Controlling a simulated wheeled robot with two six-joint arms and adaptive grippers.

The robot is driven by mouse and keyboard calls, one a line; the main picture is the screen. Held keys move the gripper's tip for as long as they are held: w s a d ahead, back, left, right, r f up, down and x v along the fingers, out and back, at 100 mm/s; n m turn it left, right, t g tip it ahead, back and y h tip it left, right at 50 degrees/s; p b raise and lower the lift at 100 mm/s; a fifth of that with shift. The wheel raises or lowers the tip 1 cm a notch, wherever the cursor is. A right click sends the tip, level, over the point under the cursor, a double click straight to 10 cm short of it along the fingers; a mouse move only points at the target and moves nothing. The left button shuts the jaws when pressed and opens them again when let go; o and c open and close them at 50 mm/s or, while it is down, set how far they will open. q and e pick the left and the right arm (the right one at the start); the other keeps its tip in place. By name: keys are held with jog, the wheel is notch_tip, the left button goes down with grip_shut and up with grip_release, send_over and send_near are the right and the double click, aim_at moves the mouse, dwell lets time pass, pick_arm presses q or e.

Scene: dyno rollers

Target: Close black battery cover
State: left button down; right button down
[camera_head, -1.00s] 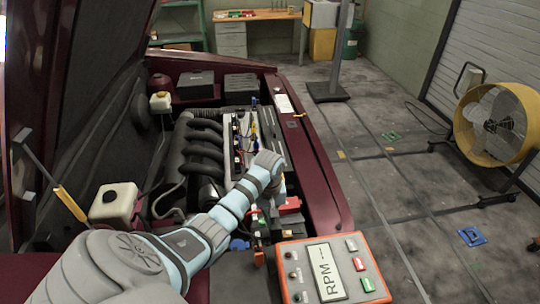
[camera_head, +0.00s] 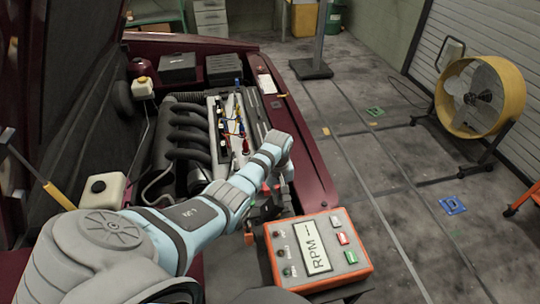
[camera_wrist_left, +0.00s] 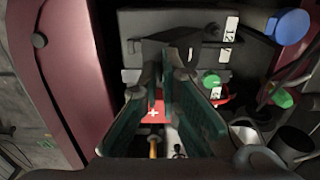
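The black battery cover (camera_wrist_left: 178,38) appears as a dark flap just beyond my left fingertips in the left wrist view; its exact tilt is hard to tell. A red cover with a white plus mark (camera_wrist_left: 153,113) shows between the fingers. My left gripper (camera_wrist_left: 166,78) has its two fingers apart, with nothing visibly clamped between them. In the head view my left gripper (camera_head: 284,186) points down over the battery area at the engine bay's front right corner, and my arm hides most of the battery. My right gripper is in neither view.
An orange RPM meter (camera_head: 316,250) lies close to the gripper at the front. The engine (camera_head: 190,130) with coloured wires is behind and left. The maroon fender (camera_head: 309,165) borders the right. A blue cap (camera_wrist_left: 291,26) is nearby. A yellow fan (camera_head: 480,97) stands far off.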

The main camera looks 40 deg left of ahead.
pick_arm(q)
jog(key=shift+w+d+f, duration=0.3)
jog(key=shift+w+d, duration=0.1)
jog(key=shift+w, duration=0.1)
jog(key=c, duration=1.9)
grip_release()
jog(key=shift+o, duration=0.3)
jog(key=shift+a, duration=0.15)
jog(key=shift+w, duration=0.1)
notch_tip(320, 180, up, 12)
